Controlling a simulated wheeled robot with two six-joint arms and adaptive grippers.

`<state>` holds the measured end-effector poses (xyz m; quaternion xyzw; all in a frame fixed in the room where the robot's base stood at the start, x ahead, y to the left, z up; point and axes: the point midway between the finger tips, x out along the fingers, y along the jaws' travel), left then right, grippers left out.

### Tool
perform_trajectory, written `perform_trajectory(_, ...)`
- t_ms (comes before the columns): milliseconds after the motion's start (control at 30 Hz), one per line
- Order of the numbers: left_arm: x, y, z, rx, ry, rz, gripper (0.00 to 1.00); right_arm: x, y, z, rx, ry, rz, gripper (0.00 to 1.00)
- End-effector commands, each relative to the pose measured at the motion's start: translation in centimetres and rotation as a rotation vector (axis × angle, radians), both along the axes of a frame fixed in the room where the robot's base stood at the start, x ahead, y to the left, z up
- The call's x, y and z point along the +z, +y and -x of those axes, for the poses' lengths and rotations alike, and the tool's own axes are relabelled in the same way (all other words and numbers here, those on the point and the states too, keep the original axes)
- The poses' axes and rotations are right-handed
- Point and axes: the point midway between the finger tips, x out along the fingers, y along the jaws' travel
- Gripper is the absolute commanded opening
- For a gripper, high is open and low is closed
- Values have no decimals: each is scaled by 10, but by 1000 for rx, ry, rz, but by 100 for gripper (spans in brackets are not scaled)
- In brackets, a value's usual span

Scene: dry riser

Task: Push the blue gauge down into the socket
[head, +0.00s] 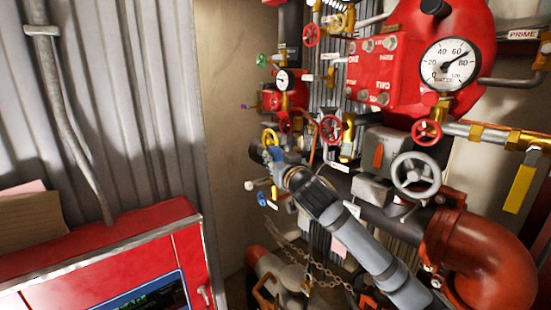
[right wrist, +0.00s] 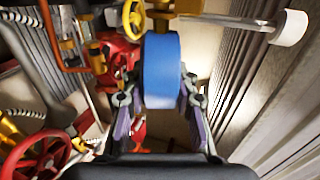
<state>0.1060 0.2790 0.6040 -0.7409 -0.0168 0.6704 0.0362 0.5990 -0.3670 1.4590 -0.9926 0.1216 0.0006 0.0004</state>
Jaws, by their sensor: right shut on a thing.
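My right gripper (head: 277,164) reaches in from the lower right of the head view, at the pipework left of the grey handwheel. In the right wrist view its two fingers (right wrist: 160,100) are shut on the blue gauge (right wrist: 162,68), a round body seen from its plain blue side. In the head view only a small patch of blue (head: 276,153) shows at the fingertips. A brass fitting (right wrist: 158,20) shows just beyond the gauge in the wrist view. I cannot tell whether they touch, and the socket is not clearly visible. My left gripper is out of view.
A yellow handwheel (head: 270,138), red handwheel (head: 331,129) and small blue handwheel (head: 261,199) crowd the gripper. A grey handwheel (head: 416,174) and large red pipe elbow (head: 490,262) stand right. A red cabinet (head: 110,262) stands left.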

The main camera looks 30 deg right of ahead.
Motion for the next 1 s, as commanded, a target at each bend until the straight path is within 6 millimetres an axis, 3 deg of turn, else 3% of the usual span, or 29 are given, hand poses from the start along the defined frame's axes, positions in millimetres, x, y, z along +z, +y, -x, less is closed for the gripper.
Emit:
perform_trajectory(600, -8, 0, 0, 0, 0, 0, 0, -8, 0, 0, 0, 0, 0, 0)
perform_trajectory(633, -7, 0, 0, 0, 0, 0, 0, -7, 0, 0, 0, 0, 0, 32)
perform_trajectory(700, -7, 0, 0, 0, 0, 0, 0, -7, 0, 0, 0, 1, 0, 42)
perform_trajectory(800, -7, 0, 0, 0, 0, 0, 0, -7, 0, 0, 0, 0, 0, 55)
perform_trajectory(1000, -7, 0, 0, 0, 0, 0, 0, -7, 0, 0, 0, 0, 0, 55)
